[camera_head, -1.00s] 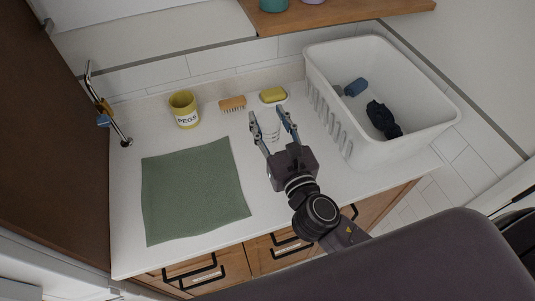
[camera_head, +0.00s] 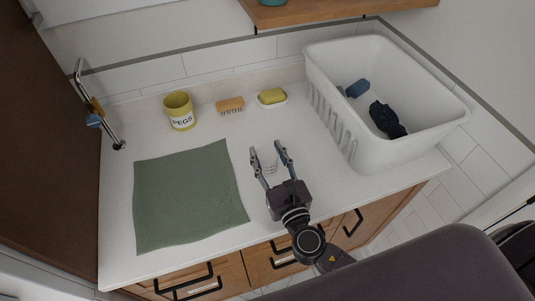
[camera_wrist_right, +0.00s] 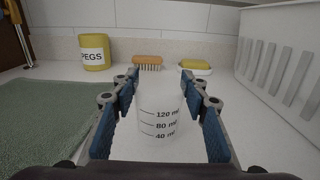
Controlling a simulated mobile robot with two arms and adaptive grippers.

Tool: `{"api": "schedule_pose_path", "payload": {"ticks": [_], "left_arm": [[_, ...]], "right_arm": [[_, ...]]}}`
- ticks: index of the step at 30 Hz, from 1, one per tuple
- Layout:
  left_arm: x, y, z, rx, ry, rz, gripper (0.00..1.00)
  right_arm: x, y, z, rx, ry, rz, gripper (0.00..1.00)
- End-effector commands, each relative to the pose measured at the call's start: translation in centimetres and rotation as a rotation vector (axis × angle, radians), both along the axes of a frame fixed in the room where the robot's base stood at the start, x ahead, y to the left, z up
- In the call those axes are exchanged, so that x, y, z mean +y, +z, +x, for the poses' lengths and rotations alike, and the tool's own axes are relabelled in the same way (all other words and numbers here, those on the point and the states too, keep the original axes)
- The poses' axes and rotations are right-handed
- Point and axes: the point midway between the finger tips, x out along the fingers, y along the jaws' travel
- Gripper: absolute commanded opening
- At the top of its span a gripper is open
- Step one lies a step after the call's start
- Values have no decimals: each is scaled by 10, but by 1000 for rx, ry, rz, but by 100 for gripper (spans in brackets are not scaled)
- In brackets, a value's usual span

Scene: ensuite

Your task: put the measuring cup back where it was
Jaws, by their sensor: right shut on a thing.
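The measuring cup (camera_wrist_right: 160,122) is small and clear, with dark marks such as 120, 80 and 40. It stands upright between the blue-padded fingers of my right gripper (camera_wrist_right: 160,115) in the right wrist view. In the head view the cup (camera_head: 271,165) is faint between the fingers. My right gripper (camera_head: 270,153) is shut on the cup, over the counter between the green cloth and the white basket. Whether the cup's base touches the counter I cannot tell. My left gripper is not in view.
A green cloth (camera_head: 188,195) lies left on the white counter (camera_head: 310,185). A yellow PEGS pot (camera_head: 180,111), a brush (camera_head: 230,105) and a yellow soap on a dish (camera_head: 271,97) stand along the back. A white basket (camera_head: 345,138) holding dark items is at right.

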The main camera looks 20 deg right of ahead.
Motion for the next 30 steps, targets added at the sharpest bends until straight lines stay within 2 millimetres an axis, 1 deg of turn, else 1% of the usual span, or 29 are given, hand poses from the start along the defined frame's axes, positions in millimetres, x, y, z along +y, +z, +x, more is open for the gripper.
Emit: {"api": "schedule_pose_path", "payload": {"ticks": [3,7,8,12,20,23,24,26,30], "left_arm": [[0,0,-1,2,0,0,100],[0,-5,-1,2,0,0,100],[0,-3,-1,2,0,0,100],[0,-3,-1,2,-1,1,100],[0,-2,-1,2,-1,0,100],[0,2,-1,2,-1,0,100],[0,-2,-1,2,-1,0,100],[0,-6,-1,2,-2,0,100],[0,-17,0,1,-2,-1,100]], "right_arm": [[0,0,0,0,0,0,15],[0,-5,0,0,0,0,15],[0,-3,0,1,0,0,44],[0,-3,0,1,0,0,59],[0,-3,0,1,0,0,59],[0,3,0,1,0,0,59],[0,-2,-5,3,1,0,59],[0,-4,-14,4,1,0,59],[-1,-6,-43,5,2,0,59]]}}
